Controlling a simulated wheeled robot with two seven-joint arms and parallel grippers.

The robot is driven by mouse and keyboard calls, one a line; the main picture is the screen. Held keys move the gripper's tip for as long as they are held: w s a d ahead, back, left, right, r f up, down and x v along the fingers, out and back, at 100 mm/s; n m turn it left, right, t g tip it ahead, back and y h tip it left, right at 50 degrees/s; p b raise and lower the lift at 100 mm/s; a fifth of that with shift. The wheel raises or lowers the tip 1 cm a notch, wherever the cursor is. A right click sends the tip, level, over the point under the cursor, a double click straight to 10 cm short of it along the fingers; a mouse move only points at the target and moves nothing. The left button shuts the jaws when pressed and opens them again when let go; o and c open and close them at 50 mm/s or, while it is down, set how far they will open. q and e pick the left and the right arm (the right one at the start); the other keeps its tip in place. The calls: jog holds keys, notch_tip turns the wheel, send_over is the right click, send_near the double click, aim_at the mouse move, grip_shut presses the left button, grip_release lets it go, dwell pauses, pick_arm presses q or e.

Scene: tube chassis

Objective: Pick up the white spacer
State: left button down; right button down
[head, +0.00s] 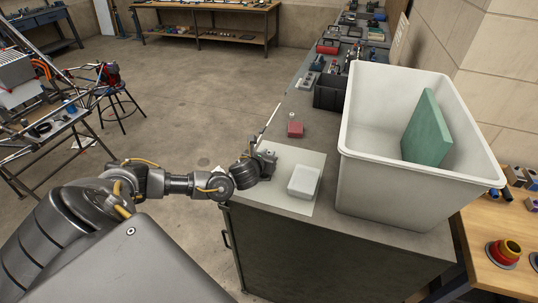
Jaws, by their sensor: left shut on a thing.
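A white block (304,181), the only thing I can match to the white spacer, is over the pale mat (317,160) at the near end of the dark bench. It looks level, and I cannot tell whether it rests on the mat or is slightly raised. My left gripper (272,164) is just left of the block, at the mat's left edge. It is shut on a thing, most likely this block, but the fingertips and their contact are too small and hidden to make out. My right gripper is not in view.
A large white bin (383,189) with a green panel (426,130) inside stands close on the right. A red block (295,129) is beyond the mat. Tools and boxes crowd the bench's far end. The bench's left edge is beside my left gripper, with open floor beyond.

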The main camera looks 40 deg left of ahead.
pick_arm(q)
jog(key=shift+r+p, duration=0.4)
jog(key=shift+r, duration=0.05)
jog(key=r+p, duration=0.3)
jog(key=shift+s+r, duration=0.25)
jog(key=shift+r, duration=0.05)
jog(key=a+r+p+v, duration=0.1)
jog(key=p+v, duration=0.1)
jog(key=v, duration=0.5)
jog(key=a+r+p+v, duration=0.1)
jog(key=p+v, duration=0.2)
jog(key=v, duration=0.5)
jog(key=shift+a+r, duration=0.2)
jog(key=shift+r, duration=0.25)
